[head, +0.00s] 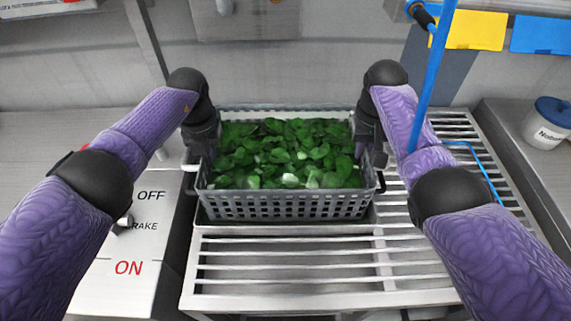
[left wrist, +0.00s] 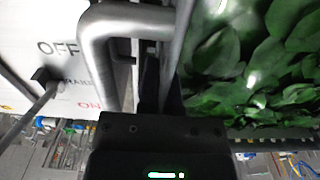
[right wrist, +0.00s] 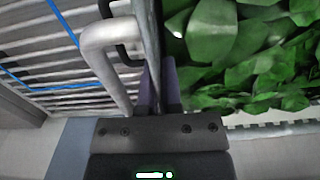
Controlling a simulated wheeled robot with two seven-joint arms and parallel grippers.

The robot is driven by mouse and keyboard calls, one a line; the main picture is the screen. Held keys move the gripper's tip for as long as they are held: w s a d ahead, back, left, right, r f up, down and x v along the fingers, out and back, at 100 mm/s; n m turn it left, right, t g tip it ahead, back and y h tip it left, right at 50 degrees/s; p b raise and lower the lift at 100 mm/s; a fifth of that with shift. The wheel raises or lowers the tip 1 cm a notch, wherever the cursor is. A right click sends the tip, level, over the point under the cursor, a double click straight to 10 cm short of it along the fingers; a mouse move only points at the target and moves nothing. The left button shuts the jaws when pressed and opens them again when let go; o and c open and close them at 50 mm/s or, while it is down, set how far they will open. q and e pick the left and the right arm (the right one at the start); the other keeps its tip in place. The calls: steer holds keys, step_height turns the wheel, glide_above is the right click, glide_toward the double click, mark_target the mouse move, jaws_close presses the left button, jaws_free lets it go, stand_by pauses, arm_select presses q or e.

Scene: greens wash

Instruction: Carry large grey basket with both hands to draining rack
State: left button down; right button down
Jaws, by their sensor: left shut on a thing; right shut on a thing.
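The large grey basket (head: 290,206) is full of green leaves (head: 285,155). It is level, at or just above the left part of the slatted metal draining rack (head: 300,277); I cannot tell if it touches the slats. My left gripper (head: 203,150) is shut on the basket's left side, where the left wrist view shows a grey handle (left wrist: 98,60) and leaves beside it. My right gripper (head: 371,150) is shut on the right side, with the handle (right wrist: 105,60) in the right wrist view. The fingertips are mostly hidden.
A white panel (head: 120,285) marked OFF and ON, with a small lever, stands left of the rack. A blue hose (head: 432,75) hangs at the right and runs over the slats. A white tub with a blue lid (head: 548,122) stands far right.

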arm_select(q)
steer(key=shift+r, duration=0.1)
arm_select(e)
steer(key=shift+r, duration=0.1)
stand_by(0.5)
